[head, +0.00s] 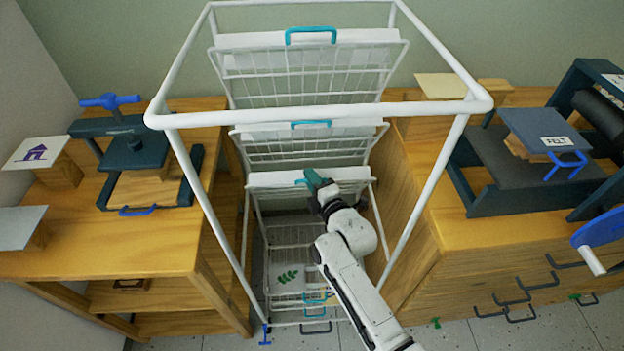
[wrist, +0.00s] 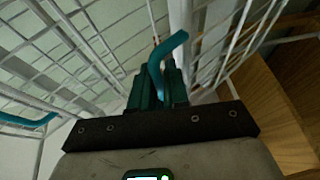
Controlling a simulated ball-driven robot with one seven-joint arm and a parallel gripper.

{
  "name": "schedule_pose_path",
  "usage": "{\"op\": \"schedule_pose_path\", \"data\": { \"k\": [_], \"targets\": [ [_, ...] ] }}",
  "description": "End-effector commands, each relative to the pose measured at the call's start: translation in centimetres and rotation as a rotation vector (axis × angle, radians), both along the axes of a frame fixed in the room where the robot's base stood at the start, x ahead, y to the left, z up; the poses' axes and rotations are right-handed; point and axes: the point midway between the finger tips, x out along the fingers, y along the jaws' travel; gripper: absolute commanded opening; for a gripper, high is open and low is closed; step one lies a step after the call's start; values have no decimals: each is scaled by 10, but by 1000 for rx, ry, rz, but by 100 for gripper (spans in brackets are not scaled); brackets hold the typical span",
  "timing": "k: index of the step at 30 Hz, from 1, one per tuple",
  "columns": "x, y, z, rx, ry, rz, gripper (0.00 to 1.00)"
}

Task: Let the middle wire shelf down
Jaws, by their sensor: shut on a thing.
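A white wire rack (head: 318,110) stands between two wooden cabinets. Its upper wire shelves are tilted up, each with a white front strip and a teal handle: a top one (head: 310,65), one below it (head: 300,145), and the lowest raised one (head: 265,181). My gripper (head: 315,181) is at the front edge of the lowest raised shelf. In the wrist view, my gripper (wrist: 168,88) is shut on a teal handle (wrist: 167,45), which sticks up between the dark green fingers. In the head view my gripper hides most of this handle.
Lower shelves (head: 290,245) lie flat; one carries a sheet with a green leaf print (head: 287,276). Rack posts (head: 430,190) flank my arm. The left bench (head: 80,240) and right cabinet (head: 440,220) stand close to the rack, with presses on top.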

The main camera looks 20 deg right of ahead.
Motion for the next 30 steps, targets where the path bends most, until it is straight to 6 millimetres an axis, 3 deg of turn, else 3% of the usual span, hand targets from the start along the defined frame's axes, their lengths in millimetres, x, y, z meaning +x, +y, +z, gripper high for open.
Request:
{"op": "schedule_pose_path", "data": {
  "k": [11,30],
  "targets": [
    [-12,3,-13,-9,-36,1,0],
    [-84,22,-83,-87,-328,1,0]
  ]
}}
